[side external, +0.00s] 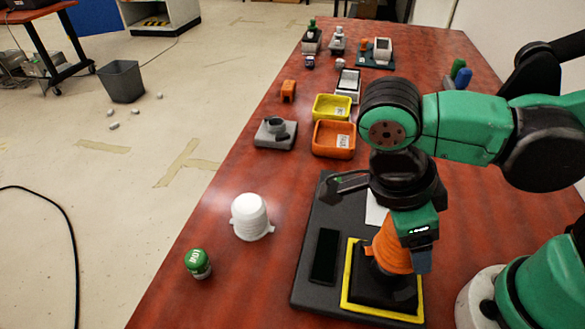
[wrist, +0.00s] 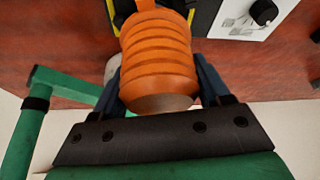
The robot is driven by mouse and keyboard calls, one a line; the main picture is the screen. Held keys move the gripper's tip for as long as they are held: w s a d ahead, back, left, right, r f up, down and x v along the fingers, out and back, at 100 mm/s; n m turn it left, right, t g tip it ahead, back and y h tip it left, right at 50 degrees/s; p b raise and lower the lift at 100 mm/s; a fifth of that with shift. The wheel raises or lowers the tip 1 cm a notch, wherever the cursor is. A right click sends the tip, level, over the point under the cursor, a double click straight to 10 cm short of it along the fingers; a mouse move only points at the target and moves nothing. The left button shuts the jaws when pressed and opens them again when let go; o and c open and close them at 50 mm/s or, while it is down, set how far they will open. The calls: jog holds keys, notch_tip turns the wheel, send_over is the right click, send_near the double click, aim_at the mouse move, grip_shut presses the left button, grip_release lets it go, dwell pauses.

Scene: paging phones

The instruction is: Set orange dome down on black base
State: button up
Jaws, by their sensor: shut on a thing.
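The orange dome (side external: 389,250) is ribbed and sits between the fingers of my gripper (side external: 398,258), which is shut on it. In the side view the dome is at the black base (side external: 378,292), over its upper part; I cannot tell whether it touches. The base has a yellow border (side external: 347,297) and lies on a dark board (side external: 312,285). In the wrist view the dome (wrist: 158,55) fills the upper middle, between the two dark fingers (wrist: 160,88), and hides most of the base behind it.
A white dome (side external: 251,217) and a green-lidded jar (side external: 198,263) stand left of the board. A yellow bin (side external: 332,107), an orange bin (side external: 334,140) and a grey device (side external: 275,133) stand farther back.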

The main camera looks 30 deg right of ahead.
jog(key=shift+f, duration=0.9)
dwell(0.8)
jog(key=shift+f, duration=0.3)
jog(key=shift+f, duration=0.4)
jog(key=shift+f, duration=0.25)
jog(key=shift+f, duration=0.6)
dwell(1.1)
jog(key=o, duration=1.4)
